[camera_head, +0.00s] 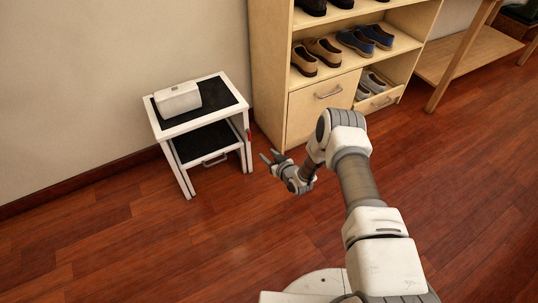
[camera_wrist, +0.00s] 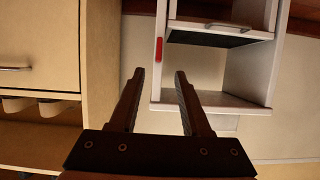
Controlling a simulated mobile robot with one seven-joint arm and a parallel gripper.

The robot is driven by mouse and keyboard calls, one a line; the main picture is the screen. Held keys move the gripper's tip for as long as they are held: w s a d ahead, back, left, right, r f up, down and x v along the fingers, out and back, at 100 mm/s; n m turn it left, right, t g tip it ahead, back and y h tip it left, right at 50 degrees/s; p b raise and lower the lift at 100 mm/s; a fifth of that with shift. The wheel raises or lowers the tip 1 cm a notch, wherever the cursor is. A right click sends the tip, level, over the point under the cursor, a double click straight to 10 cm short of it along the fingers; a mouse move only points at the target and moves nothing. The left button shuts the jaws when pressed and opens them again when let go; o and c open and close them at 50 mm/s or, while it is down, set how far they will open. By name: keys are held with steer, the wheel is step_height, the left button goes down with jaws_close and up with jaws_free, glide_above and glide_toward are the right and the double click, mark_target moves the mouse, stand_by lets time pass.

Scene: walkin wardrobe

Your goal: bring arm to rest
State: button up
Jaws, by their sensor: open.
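My gripper (camera_head: 268,158) is in mid-air in front of the gap between the white step stool and the wooden shoe cabinet. In the wrist view my gripper (camera_wrist: 158,75) shows two dark fingers spread apart with nothing between them. My arm reaches forward from the lower right of the head view and bends at the elbow. The gripper appears clear of the stool and the cabinet.
The white step stool (camera_head: 186,128) has black treads and carries a white box (camera_head: 178,99). The shoe cabinet (camera_head: 306,115) holds several shoes, and its lower right drawer (camera_head: 383,100) is partly out. A wooden bench (camera_head: 470,65) stands right. The wooden floor (camera_head: 120,250) is clear.

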steer(key=w+d+r+h, duration=0.1)
steer(key=w+d+r, duration=0.15)
steer(key=r, duration=0.65)
steer(key=w+d+r+m+g+h, duration=0.1)
steer(key=d+r+h, duration=0.15)
steer(key=r, duration=0.65)
steer(key=w+d+r+h, duration=0.1)
steer(key=w+d+r, duration=0.15)
steer(key=r, duration=0.65)
steer(key=s+d+r+m+g+h, duration=0.15)
steer(key=s+d+r, duration=0.35)
steer(key=s+r, duration=0.6)
steer(key=s+d+r+m+g+h, duration=0.1)
steer(key=s+d+r+m+h, duration=0.1)
steer(key=s+d+r, duration=0.65)
steer(key=s+a+r+m+g+p, duration=0.1)
steer(key=s+r, duration=0.2)
steer(key=s, duration=1)
steer(key=s+r+m+g+p, duration=0.1)
steer(key=s+r, duration=0.2)
steer(key=s, duration=0.9)
step_height(320, 180, up, 27)
steer(key=p, duration=2.6)
steer(key=shift+r+y+p, duration=0.2)
steer(key=shift+y+p, duration=0.1)
